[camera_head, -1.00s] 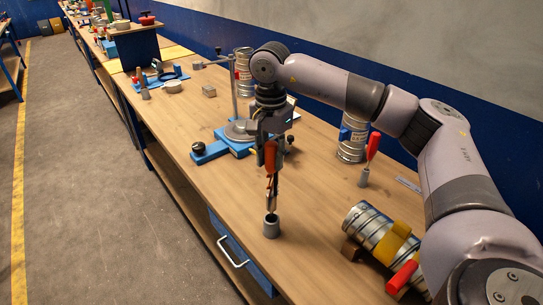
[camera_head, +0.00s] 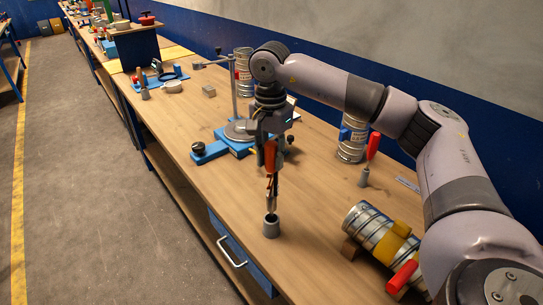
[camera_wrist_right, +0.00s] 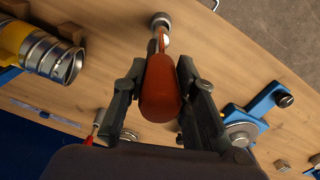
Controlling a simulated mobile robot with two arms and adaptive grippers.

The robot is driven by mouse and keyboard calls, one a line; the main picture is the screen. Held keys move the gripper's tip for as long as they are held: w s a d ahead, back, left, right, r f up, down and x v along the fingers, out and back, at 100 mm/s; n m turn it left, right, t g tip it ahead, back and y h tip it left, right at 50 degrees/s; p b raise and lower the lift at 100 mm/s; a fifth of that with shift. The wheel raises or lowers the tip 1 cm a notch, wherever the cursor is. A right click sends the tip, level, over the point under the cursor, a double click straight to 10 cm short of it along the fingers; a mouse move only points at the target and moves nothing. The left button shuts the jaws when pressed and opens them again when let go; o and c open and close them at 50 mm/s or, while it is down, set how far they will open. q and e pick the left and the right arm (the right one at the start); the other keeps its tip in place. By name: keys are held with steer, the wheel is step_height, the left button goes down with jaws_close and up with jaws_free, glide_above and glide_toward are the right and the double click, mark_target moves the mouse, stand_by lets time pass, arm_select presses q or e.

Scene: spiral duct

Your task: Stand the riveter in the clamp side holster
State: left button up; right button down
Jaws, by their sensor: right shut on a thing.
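The riveter (camera_head: 270,157) has an orange-red handle and a thin metal nose pointing down. It also shows in the right wrist view (camera_wrist_right: 161,90). My right gripper (camera_head: 271,172) is shut on its handle and holds it roughly upright; its fingers lie on both sides of the handle in the right wrist view (camera_wrist_right: 160,88). A grey cup-shaped holster (camera_head: 271,228) stands on the bench directly below, also seen in the right wrist view (camera_wrist_right: 160,20). The nose is at the holster's mouth; I cannot tell whether its tip is inside. My left gripper is not in view.
A blue clamp stand (camera_head: 235,140) with a grey round base is just behind. A red-handled tool (camera_head: 373,146) stands in a small grey holder to the right. A spiral duct with yellow and red parts (camera_head: 375,232) lies at front right. The bench's left edge is near the holster.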

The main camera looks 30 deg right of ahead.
mark_target(271, 143)
steer(key=shift+f+b, duration=2.55)
steer(key=shift+f, duration=0.95)
steer(key=c, duration=1.2)
jaws_free()
step_height(271, 143, up, 12)
